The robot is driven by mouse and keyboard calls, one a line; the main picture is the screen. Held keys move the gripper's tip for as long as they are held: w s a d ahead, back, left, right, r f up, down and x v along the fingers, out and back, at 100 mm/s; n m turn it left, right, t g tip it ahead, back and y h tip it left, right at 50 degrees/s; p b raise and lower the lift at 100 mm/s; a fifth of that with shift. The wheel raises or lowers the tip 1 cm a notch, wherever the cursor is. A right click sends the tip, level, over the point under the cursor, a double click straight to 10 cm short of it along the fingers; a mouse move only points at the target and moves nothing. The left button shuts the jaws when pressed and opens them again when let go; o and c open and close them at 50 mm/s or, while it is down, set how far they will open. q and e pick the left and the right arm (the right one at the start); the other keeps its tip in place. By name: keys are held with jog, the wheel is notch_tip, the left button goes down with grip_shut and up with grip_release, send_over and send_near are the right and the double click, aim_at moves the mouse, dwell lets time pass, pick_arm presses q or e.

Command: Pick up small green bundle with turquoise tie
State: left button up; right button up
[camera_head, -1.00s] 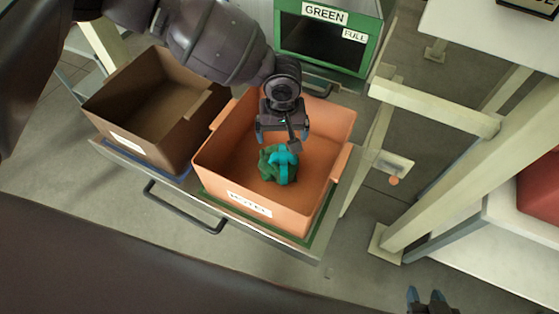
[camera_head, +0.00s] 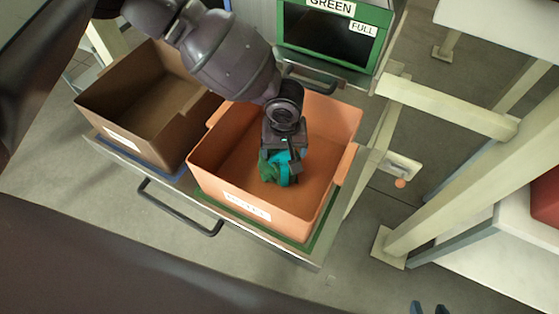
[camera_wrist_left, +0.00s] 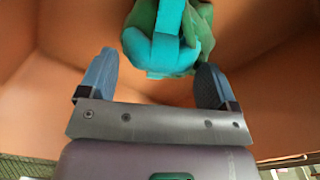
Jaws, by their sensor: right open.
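The small green bundle with its turquoise tie (camera_head: 284,169) lies in the orange bin, close below my left gripper (camera_head: 284,152). In the left wrist view the bundle (camera_wrist_left: 168,37) is at the top, just beyond and between the two blue fingertips. My left gripper (camera_wrist_left: 157,78) is open there, with a gap on both sides and nothing held. In the head view the gripper hides the upper part of the bundle. The tips of my right gripper (camera_head: 429,308) show at the bottom edge, apart from each other and empty.
The orange bin (camera_head: 323,214) stands on a pulled-out tray with a dark handle (camera_head: 180,212). A brown empty bin (camera_head: 118,136) stands to its left. A green-framed box labelled GREEN and FULL (camera_head: 331,42) is behind. Pale posts (camera_head: 450,108) and a white table stand to the right.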

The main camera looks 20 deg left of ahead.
pick_arm(q)
jog(key=c, duration=1.1)
jog(key=shift+c, duration=0.2)
